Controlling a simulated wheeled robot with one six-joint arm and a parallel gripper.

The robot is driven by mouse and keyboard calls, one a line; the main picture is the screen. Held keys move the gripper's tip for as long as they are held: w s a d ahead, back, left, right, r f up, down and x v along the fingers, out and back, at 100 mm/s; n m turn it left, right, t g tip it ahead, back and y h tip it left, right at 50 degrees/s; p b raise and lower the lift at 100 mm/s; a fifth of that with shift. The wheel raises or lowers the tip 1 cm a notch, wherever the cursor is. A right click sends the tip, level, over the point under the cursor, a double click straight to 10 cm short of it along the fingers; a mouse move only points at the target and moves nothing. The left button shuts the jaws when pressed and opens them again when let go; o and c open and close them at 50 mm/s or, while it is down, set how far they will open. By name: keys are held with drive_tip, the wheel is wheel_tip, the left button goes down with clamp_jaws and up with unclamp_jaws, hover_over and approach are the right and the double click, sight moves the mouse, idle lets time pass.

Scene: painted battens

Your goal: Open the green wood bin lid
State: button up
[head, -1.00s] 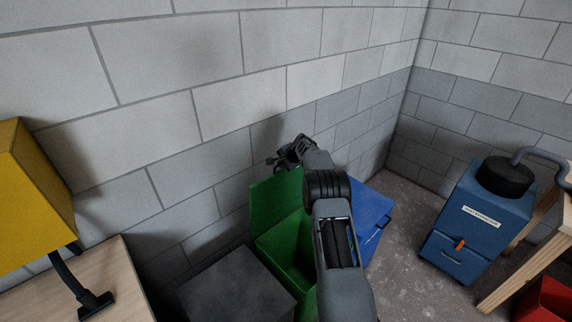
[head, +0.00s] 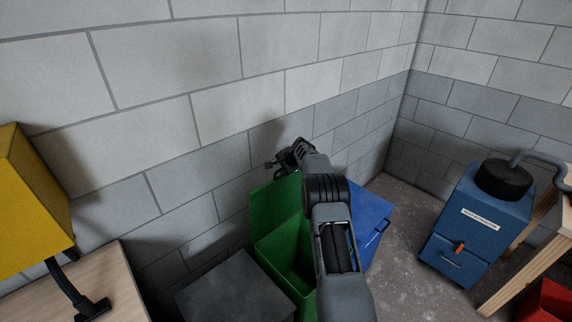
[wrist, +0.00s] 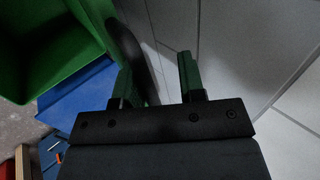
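The green bin (head: 286,262) stands by the block wall with its inside showing. Its green lid (head: 275,206) stands raised, upright on the wall side of the opening. My gripper (head: 276,163) is above the lid's top edge, close to the wall, and looks apart from the lid. In the wrist view my gripper (wrist: 157,72) has its two fingers spread with nothing between them but wall and shadow behind. The green bin (wrist: 50,45) shows at the upper left there. My arm hides the right part of the bin in the head view.
A blue bin (head: 369,222) stands right of the green one, a dark grey box top (head: 235,290) left of it. A blue machine (head: 468,222) and wooden bench leg (head: 510,277) are at the right. A yellow lamp (head: 30,195) stands on a table at the left.

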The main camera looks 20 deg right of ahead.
drive_tip(key=b+v, duration=0.4)
drive_tip(key=v, duration=0.9)
drive_tip(key=shift+r, duration=0.3)
drive_tip(key=shift+s, duration=0.15)
drive_tip(key=s+a+f+n+g, duration=0.3)
drive_tip(key=s+f+n, duration=0.15)
drive_tip(key=s, duration=0.35)
drive_tip(key=s+a+r+n+h, duration=0.1)
drive_tip(key=s+a+n, duration=0.3)
drive_tip(key=s, duration=0.9)
drive_tip(key=s+a+r+n+g+h, duration=0.1)
drive_tip(key=s+a+n, duration=0.3)
drive_tip(key=s+a, duration=0.5)
drive_tip(key=s+r+h, duration=0.1)
drive_tip(key=s, duration=0.3)
drive_tip(key=shift+s+g, duration=0.3)
drive_tip(key=shift+s, duration=0.1)
drive_tip(key=shift+s+a+r+n+t, duration=0.6)
drive_tip(key=shift+s+a+r, duration=0.3)
drive_tip(key=shift+s, duration=0.2)
drive_tip(key=shift+a+r, duration=0.35)
drive_tip(key=shift+r, duration=0.05)
